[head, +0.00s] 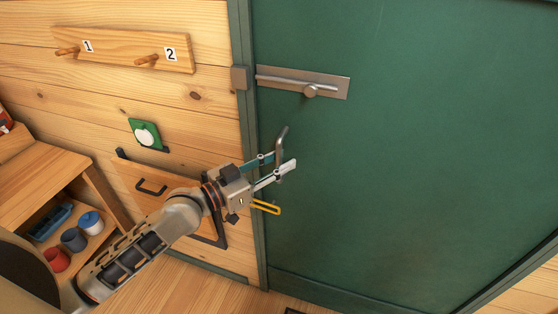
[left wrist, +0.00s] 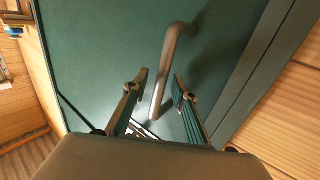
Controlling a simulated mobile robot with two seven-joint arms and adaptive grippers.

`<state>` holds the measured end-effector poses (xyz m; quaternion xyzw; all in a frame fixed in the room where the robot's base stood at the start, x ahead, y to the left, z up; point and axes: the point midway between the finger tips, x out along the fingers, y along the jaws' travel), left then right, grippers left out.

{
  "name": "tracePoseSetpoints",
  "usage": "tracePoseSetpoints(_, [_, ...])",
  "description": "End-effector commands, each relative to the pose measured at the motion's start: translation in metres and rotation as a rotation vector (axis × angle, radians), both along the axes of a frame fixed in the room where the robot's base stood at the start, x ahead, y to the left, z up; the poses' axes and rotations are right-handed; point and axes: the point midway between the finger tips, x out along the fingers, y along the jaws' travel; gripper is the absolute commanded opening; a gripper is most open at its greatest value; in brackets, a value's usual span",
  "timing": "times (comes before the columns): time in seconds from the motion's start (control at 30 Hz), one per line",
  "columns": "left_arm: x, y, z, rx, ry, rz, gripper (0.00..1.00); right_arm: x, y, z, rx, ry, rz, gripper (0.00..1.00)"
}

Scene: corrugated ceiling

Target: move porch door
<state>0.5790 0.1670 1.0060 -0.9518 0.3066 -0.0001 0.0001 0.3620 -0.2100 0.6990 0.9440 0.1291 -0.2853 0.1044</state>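The porch door (head: 420,150) is a large green door that looks closed in its green frame (head: 245,130). A grey metal bar handle (head: 282,138) is on its left side; it also shows in the left wrist view (left wrist: 174,45). My left gripper (head: 276,162) is open, with one finger on each side of the handle; I cannot tell if either touches it. The left wrist view shows the handle between the two fingertips (left wrist: 160,80). A metal sliding bolt (head: 325,86) is on the door above the handle. My right gripper is not in view.
A peg board (head: 120,48) and a green panel with a white disc (head: 145,134) are on the wood wall. A wooden shelf (head: 40,180) with several cups stands at left. A yellow loop (head: 265,207) shows beside my gripper.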

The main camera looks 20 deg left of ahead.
Motion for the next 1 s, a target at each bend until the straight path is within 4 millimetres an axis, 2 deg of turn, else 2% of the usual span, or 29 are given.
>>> tracePoseSetpoints(0.2, [0.0, 0.0, 0.0, 0.0, 0.0, 0.0, 0.27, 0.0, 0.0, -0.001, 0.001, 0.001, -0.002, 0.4])
tracePoseSetpoints(0.3, [0.0, 0.0, 0.0, 0.0, 0.0, 0.0, 0.01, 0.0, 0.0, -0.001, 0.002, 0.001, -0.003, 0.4])
tracePoseSetpoints(0.57, [0.003, 0.0, 0.0, 0.0, -0.001, 0.0, 0.0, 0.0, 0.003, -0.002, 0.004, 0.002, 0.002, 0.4])
tracePoseSetpoints(1.0, [0.062, 0.002, -0.003, 0.002, 0.001, -0.002, 0.0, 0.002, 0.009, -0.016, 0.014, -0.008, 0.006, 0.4])
